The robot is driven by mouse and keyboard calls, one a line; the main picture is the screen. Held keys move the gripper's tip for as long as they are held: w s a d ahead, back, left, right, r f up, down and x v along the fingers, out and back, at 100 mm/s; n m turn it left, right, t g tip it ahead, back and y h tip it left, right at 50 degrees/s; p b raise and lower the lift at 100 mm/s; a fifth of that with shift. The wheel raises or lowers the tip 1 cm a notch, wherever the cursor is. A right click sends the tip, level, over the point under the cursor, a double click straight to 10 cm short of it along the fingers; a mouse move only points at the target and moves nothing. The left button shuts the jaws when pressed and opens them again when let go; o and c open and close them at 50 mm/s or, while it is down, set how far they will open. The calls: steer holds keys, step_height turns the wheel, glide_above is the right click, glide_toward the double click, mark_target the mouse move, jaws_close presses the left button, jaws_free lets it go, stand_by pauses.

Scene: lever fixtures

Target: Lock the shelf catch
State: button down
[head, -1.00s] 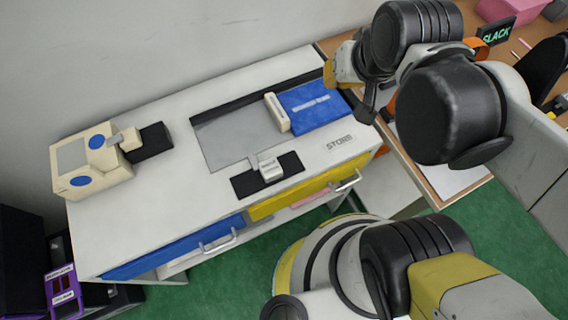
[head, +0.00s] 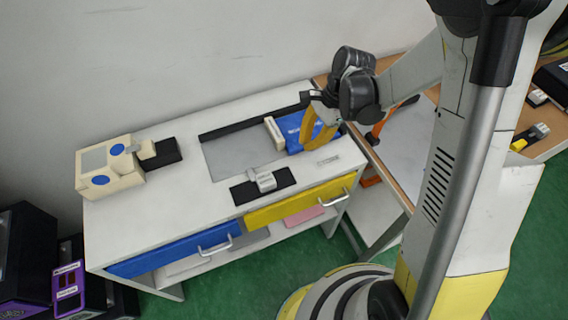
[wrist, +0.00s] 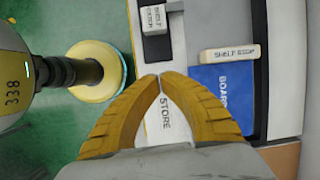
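The shelf catch (head: 265,181) is a small light grey block with a thin tab. It sits on a black plate (head: 242,194) at the front edge of the white cabinet top. My gripper (head: 306,144) hangs over the right part of the cabinet top, in front of the blue board, right of the catch.
A cream shelf stop bar (head: 274,133) stands beside the blue board (head: 291,127). A cream box (head: 108,172) with blue discs stands at the left. Below are blue (head: 170,252) and yellow (head: 295,204) drawer fronts with handles. The top between box and catch is clear.

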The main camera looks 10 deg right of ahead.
mark_target(291, 177)
steer(key=shift+s+f+m+g, duration=0.15)
steer(key=shift+s+f+m, duration=0.05)
steer(key=shift+f, duration=0.25)
steer(key=shift+s+f+m+g, duration=0.15)
steer(key=shift+f+m, duration=0.05)
steer(key=shift+f, duration=0.25)
steer(key=shift+a, duration=0.1)
steer(key=b+x, duration=0.3)
steer(key=x, duration=0.7)
steer(key=shift+a+f, duration=0.1)
steer(key=shift+f, duration=0.15)
steer(key=a, duration=0.2)
steer(key=s+a+b, duration=0.1)
steer(key=shift+a+r, duration=0.1)
steer(key=shift+r, duration=0.15)
steer(key=shift+a, duration=0.3)
